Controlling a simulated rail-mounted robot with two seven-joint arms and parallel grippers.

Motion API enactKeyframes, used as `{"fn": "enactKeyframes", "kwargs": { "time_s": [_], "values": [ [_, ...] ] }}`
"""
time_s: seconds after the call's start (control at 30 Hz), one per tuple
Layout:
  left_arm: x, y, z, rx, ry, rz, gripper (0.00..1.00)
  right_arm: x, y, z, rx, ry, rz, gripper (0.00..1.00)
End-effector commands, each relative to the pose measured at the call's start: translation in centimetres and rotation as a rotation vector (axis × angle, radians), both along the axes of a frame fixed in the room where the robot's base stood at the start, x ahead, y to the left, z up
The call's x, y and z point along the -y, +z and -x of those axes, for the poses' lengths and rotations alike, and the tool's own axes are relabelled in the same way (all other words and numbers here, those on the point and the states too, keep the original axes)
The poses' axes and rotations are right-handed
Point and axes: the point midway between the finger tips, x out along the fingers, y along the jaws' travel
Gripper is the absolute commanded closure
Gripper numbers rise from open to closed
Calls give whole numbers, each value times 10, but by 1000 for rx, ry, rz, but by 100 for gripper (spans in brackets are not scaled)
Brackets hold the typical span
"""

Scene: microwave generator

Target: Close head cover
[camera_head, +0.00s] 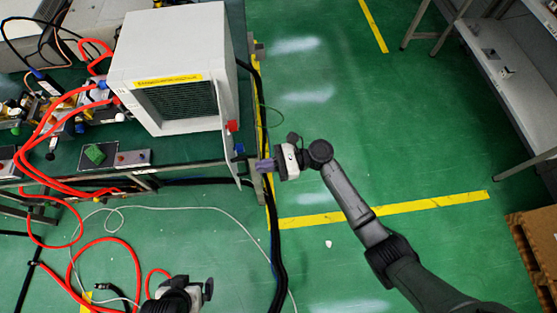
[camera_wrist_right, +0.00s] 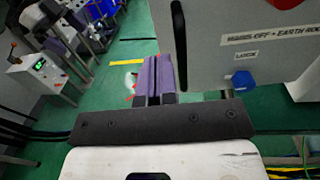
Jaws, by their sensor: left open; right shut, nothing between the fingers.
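The grey generator box (camera_head: 165,50) stands on the bench with its dark grilled front showing. Its head cover (camera_head: 229,105), a thin grey panel, stands open at the box's right side and extends toward me. In the right wrist view the cover (camera_wrist_right: 232,60) fills the upper right, with a black handle, a blue knob (camera_wrist_right: 243,80) and labels. My right gripper (camera_head: 265,165) is shut and empty, just right of the cover's near end. Its purple fingers (camera_wrist_right: 155,75) are together beside the cover; contact is unclear. My left gripper (camera_head: 183,290) is open at the bottom, its fingertips hardly visible.
Red hoses (camera_head: 62,185) and cables run across the bench and floor at left. The green floor (camera_head: 330,90) right of the cover is clear. Shelving (camera_head: 495,60) and a wooden pallet (camera_head: 535,235) stand at far right.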

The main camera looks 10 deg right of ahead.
Motion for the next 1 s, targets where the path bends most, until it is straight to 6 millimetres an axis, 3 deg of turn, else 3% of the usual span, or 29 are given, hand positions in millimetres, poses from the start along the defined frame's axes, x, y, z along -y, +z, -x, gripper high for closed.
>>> {"fn": "enactKeyframes", "kwargs": {
  "time_s": [0.2, 0.4, 1.0],
  "values": [
    [0, 3, -1, 3, 0, 0, 0, -35, 1, 0, 0, 1, -2, 100],
    [0, 3, -1, 3, 0, 0, 0, -53, 0, 0, 0, 0, 0, 100],
    [0, 5, -2, 4, 0, 0, 0, -60, 1, 0, 0, -6, 0, 100]
  ]
}}
